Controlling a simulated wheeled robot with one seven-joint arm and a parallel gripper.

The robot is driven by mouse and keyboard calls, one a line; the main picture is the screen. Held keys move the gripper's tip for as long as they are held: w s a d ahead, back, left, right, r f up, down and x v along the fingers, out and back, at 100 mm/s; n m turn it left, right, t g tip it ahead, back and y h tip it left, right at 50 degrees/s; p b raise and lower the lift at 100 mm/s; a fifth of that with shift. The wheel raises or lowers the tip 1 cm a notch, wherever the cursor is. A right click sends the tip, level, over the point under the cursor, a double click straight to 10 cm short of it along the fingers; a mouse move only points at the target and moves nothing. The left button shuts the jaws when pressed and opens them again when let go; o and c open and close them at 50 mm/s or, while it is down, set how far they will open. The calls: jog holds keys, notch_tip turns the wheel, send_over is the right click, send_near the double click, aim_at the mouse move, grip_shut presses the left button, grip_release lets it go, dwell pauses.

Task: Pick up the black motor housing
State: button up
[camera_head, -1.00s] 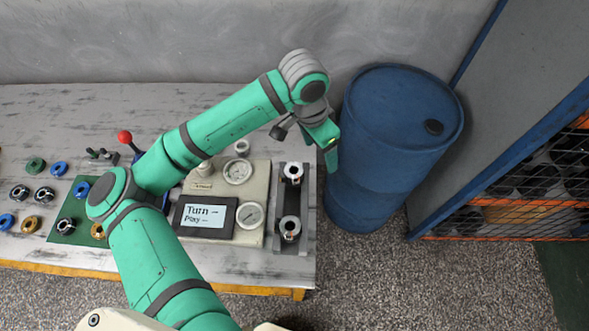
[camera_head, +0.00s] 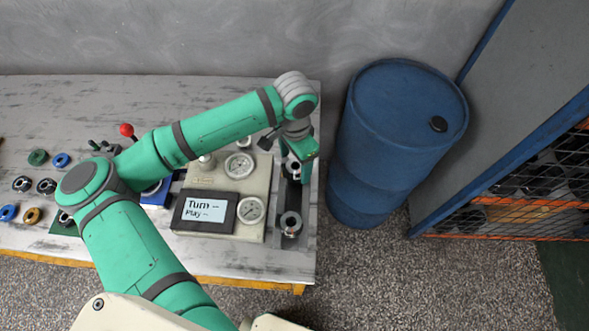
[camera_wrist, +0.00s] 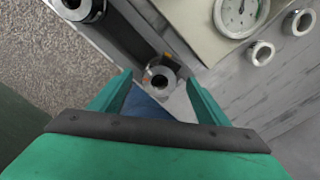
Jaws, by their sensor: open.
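Two dark cylindrical parts with silver rims and central holes stand on a dark rack (camera_head: 278,241) at the table's right end. The far housing (camera_head: 291,168) is partly covered by my gripper (camera_head: 301,152) in the head view. In the wrist view this far housing (camera_wrist: 152,70) shows between and just beyond the fingertips of my gripper (camera_wrist: 160,82), which are open and apart. I cannot tell the exact height gap. The near housing (camera_head: 291,223) is clear of the gripper; it also shows at the top left of the wrist view (camera_wrist: 80,10).
A beige gauge panel (camera_head: 250,180) with a screen (camera_head: 205,211) stands just left of the rack. A blue barrel (camera_head: 395,130) stands close to the right. Several coloured and black rings lie on the table's left part. A red-knobbed lever (camera_head: 127,130) stands behind my arm.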

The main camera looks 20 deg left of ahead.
aim_at(295, 168)
jog(key=shift+f, duration=1.5)
jog(key=c, duration=1.6)
